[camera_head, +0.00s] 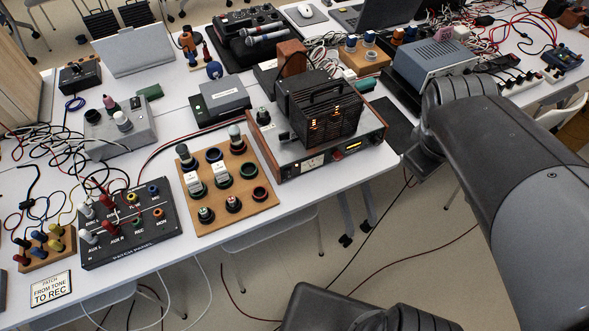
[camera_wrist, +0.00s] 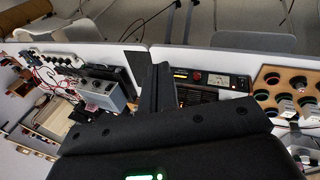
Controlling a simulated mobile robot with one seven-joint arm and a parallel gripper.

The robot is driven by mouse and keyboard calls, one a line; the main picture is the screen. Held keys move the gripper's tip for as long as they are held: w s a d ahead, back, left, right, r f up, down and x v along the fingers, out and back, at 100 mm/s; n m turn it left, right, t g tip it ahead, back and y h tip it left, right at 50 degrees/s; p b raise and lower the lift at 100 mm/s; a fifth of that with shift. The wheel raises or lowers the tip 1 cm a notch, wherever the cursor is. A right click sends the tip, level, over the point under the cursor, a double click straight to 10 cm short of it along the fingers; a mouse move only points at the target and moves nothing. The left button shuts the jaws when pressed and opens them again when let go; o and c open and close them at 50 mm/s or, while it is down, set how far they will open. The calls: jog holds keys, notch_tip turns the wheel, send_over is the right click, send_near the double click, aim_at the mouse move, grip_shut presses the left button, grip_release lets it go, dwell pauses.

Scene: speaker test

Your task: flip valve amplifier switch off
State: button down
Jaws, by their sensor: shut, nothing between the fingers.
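The valve amplifier (camera_head: 330,163) stands near the table's front edge in the head view. In the head view my arm reaches in from the right, ending beside the amplifier's right side.
A wooden board with several knobs (camera_head: 212,221) stands left of the amplifier, with a black patch panel (camera_head: 107,252) further left. A grey-blue box (camera_head: 437,62) stands behind on the right. Cables lie around the table.

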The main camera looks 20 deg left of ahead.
aim_at(289, 174)
jog(key=w+a+f+n+g, duration=0.1)
jog(key=w+a+f+n, duration=0.1)
jog(key=a+f+n, duration=0.55)
jog(key=w+a+f+n+g, duration=0.1)
jog(key=w+a+f+n, duration=0.25)
jog(key=n, duration=0.75)
jog(key=s+a+f+n+y, duration=0.1)
jog(key=a+f+n, duration=0.1)
jog(key=a+n, duration=0.4)
jog(key=s+a+f+n+g+y, duration=0.1)
jog(key=s+a+f+n, duration=0.1)
jog(key=a+n, duration=0.5)
jog(key=shift+s+a+f+n+y, duration=0.25)
jog(key=shift+f+n, duration=0.4)
jog(key=shift+n, duration=0.8)
jog(key=shift+f, duration=0.15)
jog(key=f, duration=0.9)
jog(key=shift+w+a+f, duration=0.1)
jog(key=shift+w+a, duration=0.2)
jog(key=shift+w, duration=0.05)
jog(key=shift+w+a+f, duration=0.25)
jog(key=shift+w+a, duration=0.3)
jog(key=shift+w+a+f, duration=0.2)
jog(key=shift+w+a, duration=0.3)
jog(key=shift+w, duration=0.05)
jog(key=shift+w+a, duration=0.35)
jog(key=shift+w, duration=0.05)
